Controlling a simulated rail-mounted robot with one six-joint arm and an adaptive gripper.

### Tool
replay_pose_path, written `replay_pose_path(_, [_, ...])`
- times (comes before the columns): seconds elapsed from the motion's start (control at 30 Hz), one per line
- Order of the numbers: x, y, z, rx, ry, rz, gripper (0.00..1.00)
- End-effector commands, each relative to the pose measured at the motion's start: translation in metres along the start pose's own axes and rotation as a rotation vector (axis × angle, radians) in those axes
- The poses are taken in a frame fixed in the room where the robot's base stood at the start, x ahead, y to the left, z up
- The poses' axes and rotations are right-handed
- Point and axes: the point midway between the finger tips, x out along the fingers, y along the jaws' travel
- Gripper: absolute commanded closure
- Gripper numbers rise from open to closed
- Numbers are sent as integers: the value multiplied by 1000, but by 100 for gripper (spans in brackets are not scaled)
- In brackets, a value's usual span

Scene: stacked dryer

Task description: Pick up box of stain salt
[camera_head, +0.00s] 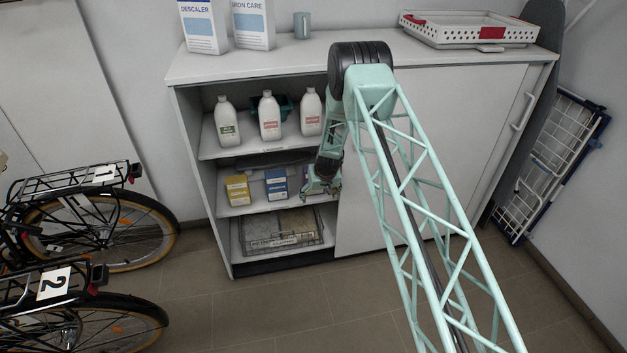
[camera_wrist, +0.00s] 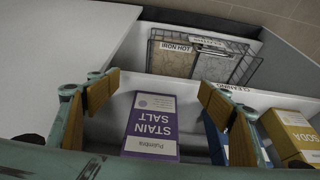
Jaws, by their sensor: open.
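The white and purple box of stain salt (camera_wrist: 150,128) stands on the middle shelf in the wrist view, its label upside down in the picture. My gripper (camera_wrist: 157,97) is open, with one finger on each side of the box in that view. The box looks to be between or just beyond the fingers; I cannot tell the depth, and no contact shows.
A blue box (camera_head: 276,183) and a yellow soda box (camera_head: 238,190) stand left of my gripper on the middle shelf. White bottles (camera_head: 270,117) stand on the shelf above. A wire basket (camera_head: 282,230) lies below. The closed sliding door (camera_head: 430,150) is immediately right.

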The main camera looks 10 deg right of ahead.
Motion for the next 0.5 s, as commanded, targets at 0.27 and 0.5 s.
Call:
replay_pose_path(0.27, [6, 0, -14, -1, 0, 0, 27])
replay_pose_path(0.5, [15, 0, -31, -1, -1, 1, 27])
